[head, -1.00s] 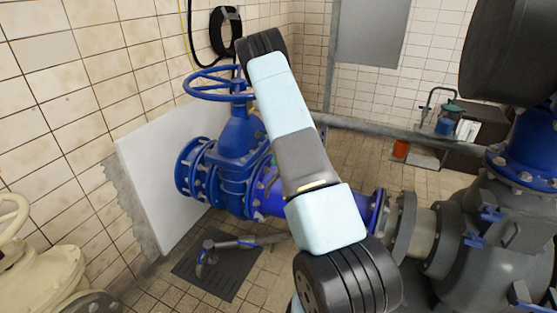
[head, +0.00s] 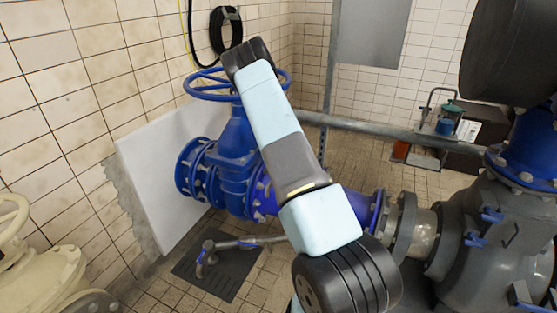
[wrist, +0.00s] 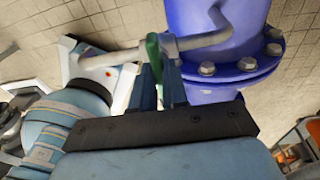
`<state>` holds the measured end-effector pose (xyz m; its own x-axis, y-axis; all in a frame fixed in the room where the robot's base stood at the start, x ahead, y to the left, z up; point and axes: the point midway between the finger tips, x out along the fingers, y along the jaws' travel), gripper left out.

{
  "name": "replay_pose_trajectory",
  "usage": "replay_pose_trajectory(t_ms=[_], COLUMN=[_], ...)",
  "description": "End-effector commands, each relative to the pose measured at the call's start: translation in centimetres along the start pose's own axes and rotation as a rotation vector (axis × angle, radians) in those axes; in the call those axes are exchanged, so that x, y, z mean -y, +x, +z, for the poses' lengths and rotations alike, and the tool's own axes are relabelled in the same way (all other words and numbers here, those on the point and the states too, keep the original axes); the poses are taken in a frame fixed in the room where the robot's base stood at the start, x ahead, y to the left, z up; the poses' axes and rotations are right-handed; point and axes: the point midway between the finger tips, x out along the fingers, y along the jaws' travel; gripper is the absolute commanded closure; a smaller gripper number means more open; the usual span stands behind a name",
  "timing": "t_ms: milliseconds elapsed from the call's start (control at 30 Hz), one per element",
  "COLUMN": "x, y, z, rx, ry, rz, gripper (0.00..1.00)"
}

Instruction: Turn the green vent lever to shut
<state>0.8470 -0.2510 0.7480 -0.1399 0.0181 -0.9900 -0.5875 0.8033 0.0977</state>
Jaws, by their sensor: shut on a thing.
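The green vent lever (wrist: 153,48) shows in the wrist view at the upper middle, beside a bent grey vent pipe (wrist: 198,41) on the blue pipe. My gripper (wrist: 159,80) is shut on the lever, with its two dark fingers on either side of the lever's near end. In the head view my arm hides the gripper and the lever.
The blue flanged pipe (wrist: 215,25) is close to the right of my fingers in the wrist view. In the head view a blue valve body (head: 232,160) with a handwheel (head: 207,84) stands behind my arm. Grey pump pipework (head: 510,235) is at the right.

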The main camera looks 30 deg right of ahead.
Motion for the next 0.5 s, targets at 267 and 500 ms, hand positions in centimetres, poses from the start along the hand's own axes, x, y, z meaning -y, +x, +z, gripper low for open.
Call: replay_pose_trajectory(t_ms=[267,500], x=[0.27,0.18], y=[0.06,0.08], z=[-0.63,-0.5], rx=[-0.006,-0.005], ry=[0.01,0.008], rz=[0.0,0.001], gripper=[1.0,0.73])
